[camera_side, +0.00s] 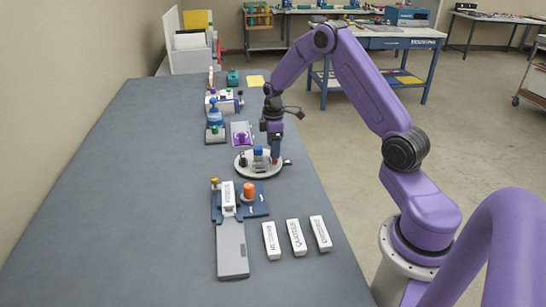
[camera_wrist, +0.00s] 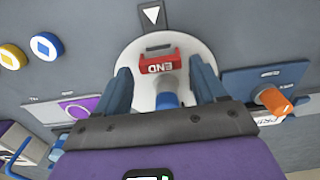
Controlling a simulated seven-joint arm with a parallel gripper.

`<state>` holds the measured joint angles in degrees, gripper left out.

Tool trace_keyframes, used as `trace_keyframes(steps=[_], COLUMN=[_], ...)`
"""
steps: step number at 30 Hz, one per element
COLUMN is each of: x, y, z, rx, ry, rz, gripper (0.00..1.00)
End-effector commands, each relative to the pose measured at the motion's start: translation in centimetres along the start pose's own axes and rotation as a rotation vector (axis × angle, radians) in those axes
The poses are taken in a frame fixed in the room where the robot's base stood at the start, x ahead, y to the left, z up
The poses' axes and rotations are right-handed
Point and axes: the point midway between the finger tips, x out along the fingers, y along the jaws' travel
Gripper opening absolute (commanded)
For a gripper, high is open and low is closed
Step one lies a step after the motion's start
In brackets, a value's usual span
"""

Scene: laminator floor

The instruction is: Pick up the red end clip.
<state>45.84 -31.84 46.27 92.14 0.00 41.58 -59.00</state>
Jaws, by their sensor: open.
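The red end clip (camera_wrist: 160,65), marked END, lies on a white round plate (camera_wrist: 138,54) in the wrist view. My gripper (camera_wrist: 159,68) is open, with one blue-grey finger on each side of the clip and a gap to both. Nothing is held. A grey post with a blue top (camera_wrist: 168,99) stands between the fingers, nearer to the palm than the clip. In the side view my gripper (camera_side: 276,155) is low over the right part of the round plate (camera_side: 248,172). There the clip is mostly hidden, and the height of the fingertips above the plate is hard to tell.
An orange cylinder (camera_side: 249,189) stands on a blue fixture (camera_side: 258,207) in front of the plate. Several white labelled blocks (camera_side: 296,237) lie nearer the front. A purple-topped piece (camera_side: 242,138) and a blue bottle (camera_side: 215,118) stand behind. The table's left side (camera_side: 130,190) is clear.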

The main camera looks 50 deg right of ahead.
Motion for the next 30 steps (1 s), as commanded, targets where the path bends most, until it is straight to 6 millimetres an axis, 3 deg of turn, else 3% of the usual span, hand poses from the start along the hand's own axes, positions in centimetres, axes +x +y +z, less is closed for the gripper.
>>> trace_keyframes(steps=[30], x=[1.4], y=[0.0], z=[0.0], rx=[0.0], ry=[0.0], rz=[0.0], gripper=[0.7])
